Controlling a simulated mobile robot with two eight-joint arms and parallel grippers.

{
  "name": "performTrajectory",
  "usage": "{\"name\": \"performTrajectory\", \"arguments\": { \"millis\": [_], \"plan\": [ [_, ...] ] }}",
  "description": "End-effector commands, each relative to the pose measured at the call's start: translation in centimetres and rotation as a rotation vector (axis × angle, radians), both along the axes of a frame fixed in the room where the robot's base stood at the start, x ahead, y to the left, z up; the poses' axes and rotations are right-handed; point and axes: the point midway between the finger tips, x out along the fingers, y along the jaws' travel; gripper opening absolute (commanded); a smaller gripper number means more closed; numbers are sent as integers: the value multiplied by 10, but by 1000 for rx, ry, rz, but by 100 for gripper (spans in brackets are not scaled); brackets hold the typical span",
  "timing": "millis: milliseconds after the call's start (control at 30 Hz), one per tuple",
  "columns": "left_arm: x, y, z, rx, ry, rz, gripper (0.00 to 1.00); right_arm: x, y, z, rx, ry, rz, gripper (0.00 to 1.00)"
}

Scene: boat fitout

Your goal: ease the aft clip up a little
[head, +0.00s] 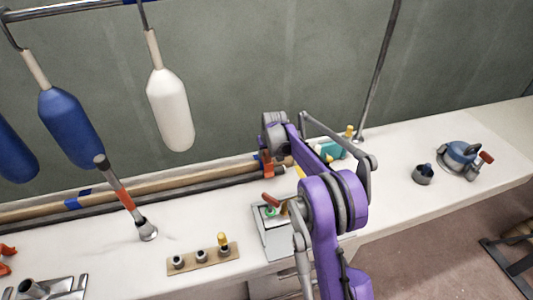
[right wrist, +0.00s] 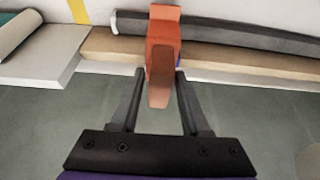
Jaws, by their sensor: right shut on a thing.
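An orange clip (head: 267,163) sits on the long wooden plank (head: 180,183) and dark rod at the back of the bench, and I take it for the aft clip. In the right wrist view the clip (right wrist: 164,42) straddles the plank edge, with its brownish tab (right wrist: 160,88) between my fingers. My right gripper (right wrist: 160,76) is shut on this tab, one finger on each side. In the head view my right gripper (head: 268,149) is at the clip, its fingers partly hidden by the wrist. My left gripper is not in view.
Blue and white fenders (head: 170,110) hang from a rail at the upper left. A wooden block (head: 203,259) with several fittings lies in front. A winch-like fitting (head: 462,158) is at right. A grey tray (head: 274,243) is beside my arm.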

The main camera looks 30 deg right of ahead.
Motion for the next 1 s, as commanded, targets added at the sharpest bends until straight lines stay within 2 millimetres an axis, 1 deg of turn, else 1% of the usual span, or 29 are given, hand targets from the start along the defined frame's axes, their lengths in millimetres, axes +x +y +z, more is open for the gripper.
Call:
{"name": "performTrajectory", "arguments": {
  "millis": [67,100,167,200,300,567,667,767,1000],
  "plan": [
    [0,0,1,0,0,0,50,0,0,3,-2,-3,0,0],
    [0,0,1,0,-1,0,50,0,0,3,-2,-3,0,48],
    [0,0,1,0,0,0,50,0,0,2,-1,-2,0,59],
    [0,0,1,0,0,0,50,0,0,2,0,-2,0,66],
    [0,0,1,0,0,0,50,0,0,2,0,-1,0,81],
    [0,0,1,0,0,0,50,0,0,2,0,0,0,81],
    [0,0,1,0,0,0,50,-2,0,7,0,0,0,81],
    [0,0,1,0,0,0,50,-7,1,19,0,0,0,81],
    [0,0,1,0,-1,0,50,-25,6,64,-1,0,0,81]
  ]
}}
